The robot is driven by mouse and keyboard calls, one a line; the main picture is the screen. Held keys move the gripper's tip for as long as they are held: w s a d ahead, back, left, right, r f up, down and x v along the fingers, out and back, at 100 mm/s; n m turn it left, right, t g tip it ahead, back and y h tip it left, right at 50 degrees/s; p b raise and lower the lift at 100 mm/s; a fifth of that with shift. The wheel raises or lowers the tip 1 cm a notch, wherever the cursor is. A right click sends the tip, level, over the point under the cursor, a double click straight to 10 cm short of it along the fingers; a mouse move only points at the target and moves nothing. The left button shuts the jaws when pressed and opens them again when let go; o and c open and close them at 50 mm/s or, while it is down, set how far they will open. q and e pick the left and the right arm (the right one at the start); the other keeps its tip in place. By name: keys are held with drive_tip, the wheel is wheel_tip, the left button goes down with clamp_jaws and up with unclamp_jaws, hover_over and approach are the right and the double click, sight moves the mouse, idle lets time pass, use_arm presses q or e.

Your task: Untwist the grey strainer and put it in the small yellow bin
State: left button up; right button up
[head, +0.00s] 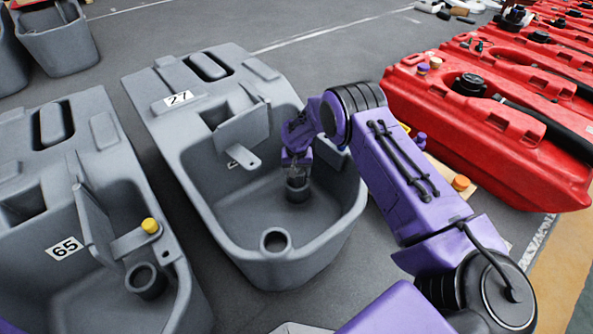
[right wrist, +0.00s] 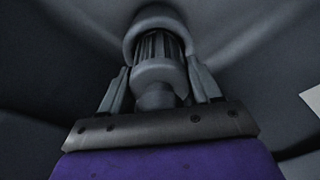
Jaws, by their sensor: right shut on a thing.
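The grey strainer (right wrist: 158,72) is a ribbed cylinder in the right wrist view, between the two fingers of my right gripper (right wrist: 158,85). Its far end meets a round grey collar (right wrist: 155,18). In the head view my right gripper (head: 298,172) reaches down into the grey tank (head: 215,190) numbered 27, and is shut on the strainer over a short round socket (head: 298,192) on the basin floor. The arm and gripper hide most of the strainer there. Whether it is loose in the socket cannot be told. I cannot make out the small yellow bin. My left gripper is out of view.
Red tanks (head: 480,125) line the right side. Grey floor is clear behind tank 27.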

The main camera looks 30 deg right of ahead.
drive_tip(key=shift+d, duration=0.15)
drive_tip(key=shift+r+n, duration=0.1)
drive_tip(key=shift+n, duration=1.4)
drive_tip(key=shift+p, duration=0.3)
drive_tip(key=shift+n, duration=0.5)
drive_tip(key=o, duration=1.2)
drive_tip(key=shift+o, duration=1)
